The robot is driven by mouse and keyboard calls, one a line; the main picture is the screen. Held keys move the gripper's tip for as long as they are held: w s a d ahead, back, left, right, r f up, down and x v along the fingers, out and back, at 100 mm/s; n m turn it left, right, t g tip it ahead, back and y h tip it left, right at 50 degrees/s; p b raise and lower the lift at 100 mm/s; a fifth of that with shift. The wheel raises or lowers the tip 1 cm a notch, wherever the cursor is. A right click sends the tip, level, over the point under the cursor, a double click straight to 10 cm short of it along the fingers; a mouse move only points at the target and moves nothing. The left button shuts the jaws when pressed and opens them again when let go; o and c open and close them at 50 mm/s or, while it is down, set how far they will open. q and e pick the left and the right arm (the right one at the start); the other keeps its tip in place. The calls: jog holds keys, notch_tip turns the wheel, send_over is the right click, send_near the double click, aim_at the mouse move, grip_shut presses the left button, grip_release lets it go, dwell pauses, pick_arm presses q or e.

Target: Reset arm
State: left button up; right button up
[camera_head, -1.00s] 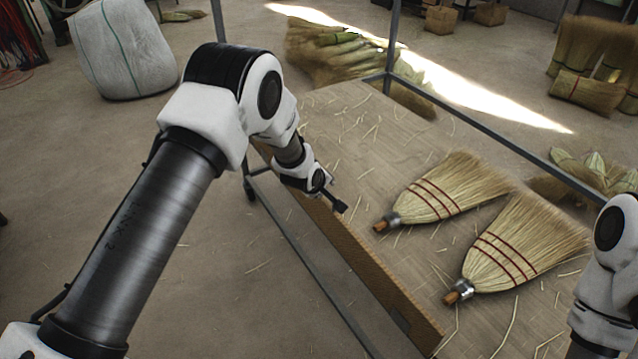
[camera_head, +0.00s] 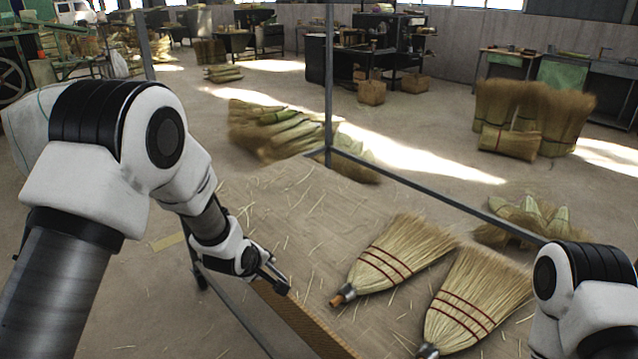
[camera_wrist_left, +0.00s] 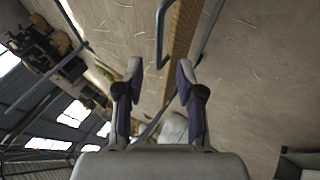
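My left gripper (camera_head: 276,282) hangs over the left edge of the table (camera_head: 300,222), apart from the brooms. In the left wrist view its two fingers (camera_wrist_left: 158,82) stand apart with nothing between them. Two straw brooms with red stitching lie flat on the table: the left broom (camera_head: 398,252) and the right broom (camera_head: 482,300). The handle stub of the left one points toward me. My right arm (camera_head: 585,295) shows at the lower right. Its gripper is outside the view.
A metal frame post (camera_head: 328,85) rises at the table's back corner, with a rail (camera_head: 440,200) along the far side. Straw bundles (camera_head: 270,128) lie on the floor behind. More bundles (camera_head: 530,115) stand at the right.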

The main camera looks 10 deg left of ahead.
pick_arm(q)
jog(key=s+a+f+g+p, duration=0.15)
jog(key=s+f+g, duration=0.35)
jog(key=s+f, duration=1.2)
jog(key=s+f+m+g+p, duration=0.1)
jog(key=s+m+g, duration=0.2)
jog(key=s+m, duration=0.8)
jog(key=s, duration=1)
jog(key=shift+s+a+f, duration=0.25)
jog(key=shift+f, duration=0.1)
